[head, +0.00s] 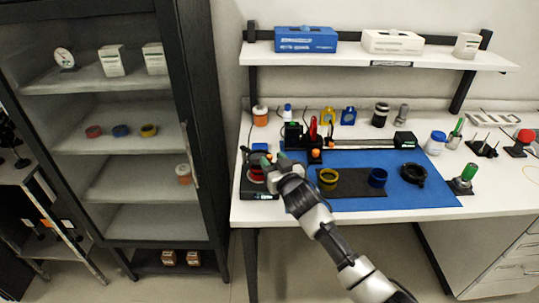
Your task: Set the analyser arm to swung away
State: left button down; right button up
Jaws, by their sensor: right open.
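My right gripper (267,164) reaches in from the lower right, open, over the left end of the bench. Its fingers are at a low black device (262,193) with a red part (256,174), and they hide some of it. I cannot tell whether they touch it. Just behind stands a black rail assembly (350,144) with a red upright (313,128), an orange knob (316,153) and a dark block at its right end. I cannot tell for certain which part is the analyser arm, or its setting. My left gripper is out of view.
A blue mat (430,190) bears a dark tray (350,202) with yellow (328,178) and blue (377,177) rings. Bottles and small mounts stand along the back and right. A shelf (430,53) hangs above. A tall black cabinet (195,120) stands close left of the bench.

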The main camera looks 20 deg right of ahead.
aim_at(255, 152)
jog(key=shift+w+a, duration=0.15)
jog(key=shift+w, duration=1.1)
grip_shut()
